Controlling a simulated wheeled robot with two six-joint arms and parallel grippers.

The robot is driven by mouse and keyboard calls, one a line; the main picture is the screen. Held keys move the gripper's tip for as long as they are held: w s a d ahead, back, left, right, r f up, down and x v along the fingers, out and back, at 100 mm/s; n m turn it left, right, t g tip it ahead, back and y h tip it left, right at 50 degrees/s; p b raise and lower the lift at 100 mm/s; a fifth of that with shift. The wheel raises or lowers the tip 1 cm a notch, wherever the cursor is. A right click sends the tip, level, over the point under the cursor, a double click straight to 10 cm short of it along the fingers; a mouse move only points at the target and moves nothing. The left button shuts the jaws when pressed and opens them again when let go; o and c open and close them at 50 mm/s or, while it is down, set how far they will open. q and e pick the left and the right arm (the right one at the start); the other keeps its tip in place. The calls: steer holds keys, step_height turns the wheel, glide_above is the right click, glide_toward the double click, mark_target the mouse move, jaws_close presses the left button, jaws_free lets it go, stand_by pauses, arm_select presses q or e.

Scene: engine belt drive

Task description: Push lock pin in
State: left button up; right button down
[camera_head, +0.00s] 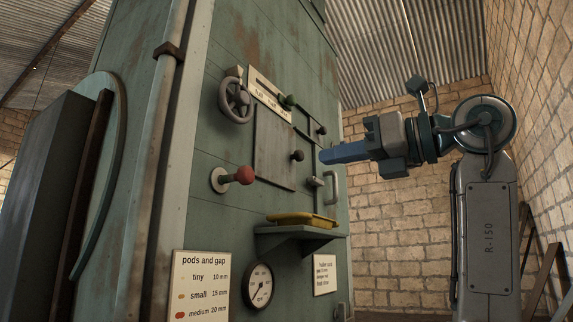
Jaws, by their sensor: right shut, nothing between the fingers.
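My right gripper (323,157) comes in from the right, with its blue fingers shut together and empty. Its tips point left at the green machine panel, just right of a dark round knob (297,156) on a square hatch (274,146). A small grey pin-like fitting (315,182) sits just below the fingertips by the hatch's right edge; it may be the lock pin, but I cannot tell for sure. Whether the fingers touch anything is unclear. My left gripper is out of view.

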mark_target(251, 175)
steer(key=p+x, duration=0.6)
steer(key=x, duration=0.7)
steer(key=shift+w+d+p, duration=0.1)
steer(key=shift+w+p, duration=0.1)
steer(key=shift+p, duration=0.2)
steer(key=shift+w+a+f, duration=0.1)
steer(key=shift+w+a, duration=0.25)
steer(key=shift+a, duration=0.05)
